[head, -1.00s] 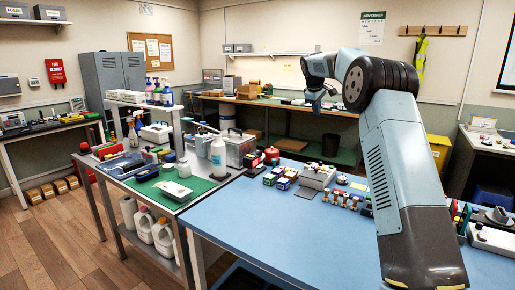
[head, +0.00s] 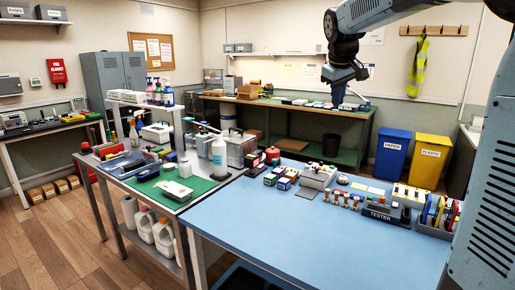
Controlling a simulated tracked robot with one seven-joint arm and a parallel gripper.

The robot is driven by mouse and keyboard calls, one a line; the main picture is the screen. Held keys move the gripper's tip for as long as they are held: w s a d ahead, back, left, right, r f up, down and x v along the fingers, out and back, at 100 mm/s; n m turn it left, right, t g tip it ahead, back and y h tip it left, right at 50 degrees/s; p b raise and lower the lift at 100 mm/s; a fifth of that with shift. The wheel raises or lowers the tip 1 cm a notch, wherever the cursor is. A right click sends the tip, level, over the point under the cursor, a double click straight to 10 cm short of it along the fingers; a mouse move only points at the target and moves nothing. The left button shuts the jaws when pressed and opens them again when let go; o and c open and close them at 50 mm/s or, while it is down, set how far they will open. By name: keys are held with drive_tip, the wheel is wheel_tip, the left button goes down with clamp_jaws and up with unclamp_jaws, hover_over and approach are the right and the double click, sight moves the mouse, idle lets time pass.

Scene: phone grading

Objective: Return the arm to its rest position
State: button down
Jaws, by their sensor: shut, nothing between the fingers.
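My arm reaches in from the right edge in the head view, its forearm running along the top. My gripper (head: 338,100) hangs pointing down from the wrist, high above the far side of the blue table (head: 300,232). It is small and dark in the picture, shut and empty. It touches nothing that I can see. The upper arm fills the right edge and hides part of the table's right end.
On the blue table stand a tester (head: 382,213), a colourful rack (head: 436,213), several stamps and small boxes. A cart with a green mat (head: 208,183) stands left. Blue (head: 393,150) and yellow (head: 430,160) bins stand behind. The table's front is clear.

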drive_tip(key=s+f+m, duration=0.1)
drive_tip(key=s+f, duration=0.3)
drive_tip(key=s, duration=0.7)
drive_tip(key=s+f+m+y, duration=0.1)
drive_tip(key=s+f, duration=0.4)
drive_tip(key=s, duration=0.5)
drive_tip(key=s+f+m, duration=0.3)
drive_tip(key=s+f, duration=0.1)
drive_tip(key=s, duration=0.7)
drive_tip(key=shift+s+f+y, duration=0.3)
drive_tip(key=shift+s+f, duration=0.05)
drive_tip(key=shift+f, duration=0.05)
drive_tip(key=shift+d, duration=0.15)
